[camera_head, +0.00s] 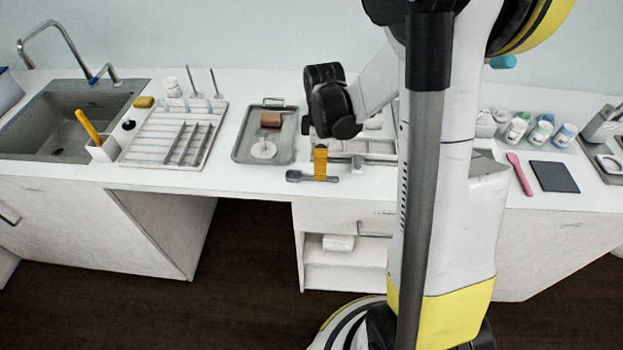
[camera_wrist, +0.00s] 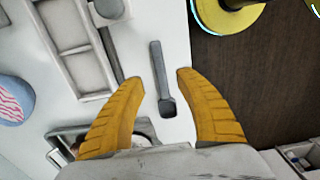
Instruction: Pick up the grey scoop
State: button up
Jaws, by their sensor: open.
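The grey scoop (camera_head: 299,176) lies on the white counter near its front edge. In the wrist view the scoop (camera_wrist: 160,78) shows its long handle, with its small square bowl (camera_wrist: 168,108) between the two yellow fingers. My gripper (camera_head: 320,176) is above the scoop, pointing down, and hides part of it in the head view. In the wrist view my gripper (camera_wrist: 160,80) is open, with a finger on either side of the scoop and a gap to each. Nothing is held. How high the fingertips are above the counter is hard to tell.
A metal tray (camera_head: 240,150) with a brown block (camera_head: 270,119) and a white disc stands left of my gripper. A grey divided organiser (camera_wrist: 83,73) is close beside the scoop. The counter's front edge is near. A pink utensil (camera_head: 519,174) and dark board (camera_head: 554,177) lie right.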

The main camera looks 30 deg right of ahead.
aim_at(312, 178)
notch_tip(312, 178, down, 4)
jog(key=shift+f+b, duration=0.25)
jog(key=shift+b, duration=0.55)
jog(key=shift+a, duration=0.1)
jog(key=shift+r, duration=0.1)
jog(key=shift+c, duration=0.5)
grip_shut()
jog(key=shift+r, duration=0.15)
